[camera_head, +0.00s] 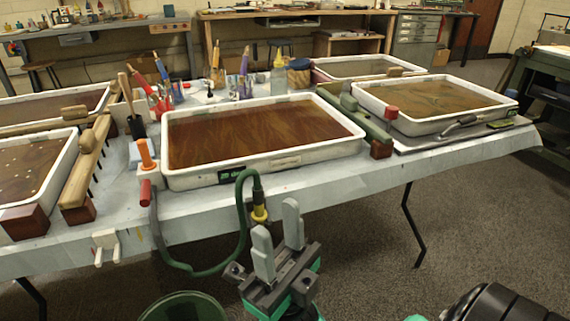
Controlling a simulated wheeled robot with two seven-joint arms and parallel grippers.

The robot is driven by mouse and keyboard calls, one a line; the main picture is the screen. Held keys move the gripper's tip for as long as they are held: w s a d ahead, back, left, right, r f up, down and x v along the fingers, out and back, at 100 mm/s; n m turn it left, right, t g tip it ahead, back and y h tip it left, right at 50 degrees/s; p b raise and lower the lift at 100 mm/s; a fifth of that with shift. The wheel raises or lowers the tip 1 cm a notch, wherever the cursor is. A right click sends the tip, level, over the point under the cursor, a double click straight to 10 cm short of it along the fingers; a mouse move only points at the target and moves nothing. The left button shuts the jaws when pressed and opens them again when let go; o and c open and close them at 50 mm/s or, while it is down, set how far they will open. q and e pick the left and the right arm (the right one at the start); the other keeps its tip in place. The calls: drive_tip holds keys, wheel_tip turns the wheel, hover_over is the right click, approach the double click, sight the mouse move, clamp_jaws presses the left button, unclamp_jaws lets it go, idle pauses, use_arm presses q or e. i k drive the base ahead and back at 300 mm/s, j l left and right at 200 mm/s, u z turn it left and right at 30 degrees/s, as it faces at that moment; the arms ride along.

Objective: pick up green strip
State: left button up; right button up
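A long green strip (358,117) lies on the table between the middle tray and the right tray, with reddish-brown wood at its near end. My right gripper (278,236) is at the lower middle, in front of the table's near edge. Its two grey fingers point up and stand apart with nothing between them. It is nearer to me than the strip and to its left in the picture, well apart from it. My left gripper does not show.
The middle tray (265,164) and right tray (446,121) hold brown liquid. A green hose (246,215) hangs off the table's front, close to my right gripper. A green bin (190,307) stands below. Bottles and brushes stand behind the middle tray.

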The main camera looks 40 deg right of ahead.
sight(347, 105)
drive_tip(key=z, duration=1.5)
drive_tip(key=u, duration=2.15)
drive_tip(key=z, duration=2.15)
drive_tip(key=l+u, duration=0.35)
drive_tip(key=i+l+u, duration=0.1)
drive_tip(key=l+u, duration=0.25)
